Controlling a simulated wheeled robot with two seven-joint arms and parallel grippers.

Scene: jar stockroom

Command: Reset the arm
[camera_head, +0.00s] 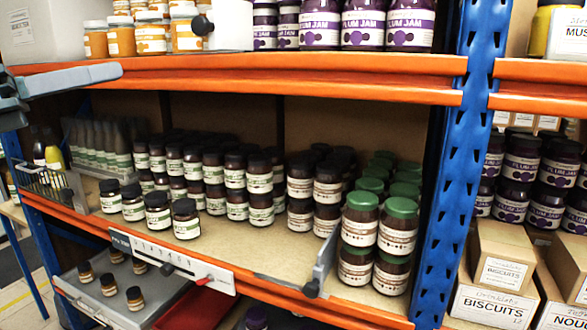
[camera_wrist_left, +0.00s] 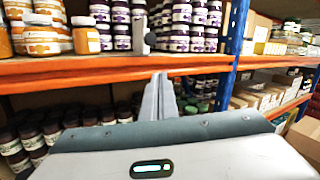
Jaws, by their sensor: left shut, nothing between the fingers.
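My left gripper (camera_head: 120,70) comes in at the upper left edge of the head view, in front of the orange beam of the upper shelf. Its grey fingers point right and are shut with nothing between them. In the left wrist view the closed fingers (camera_wrist_left: 159,76) point ahead toward the same orange beam (camera_wrist_left: 90,69), below the plum jam jars. The gripper is apart from the jars. My right gripper is in neither view.
The lower shelf holds rows of dark-lidded jars (camera_head: 235,170) and green-lidded jars (camera_head: 398,226). A blue upright (camera_head: 455,150) stands at the right, with biscuit boxes (camera_head: 502,257) beyond. A grey tray (camera_head: 105,300) with small jars is at lower left.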

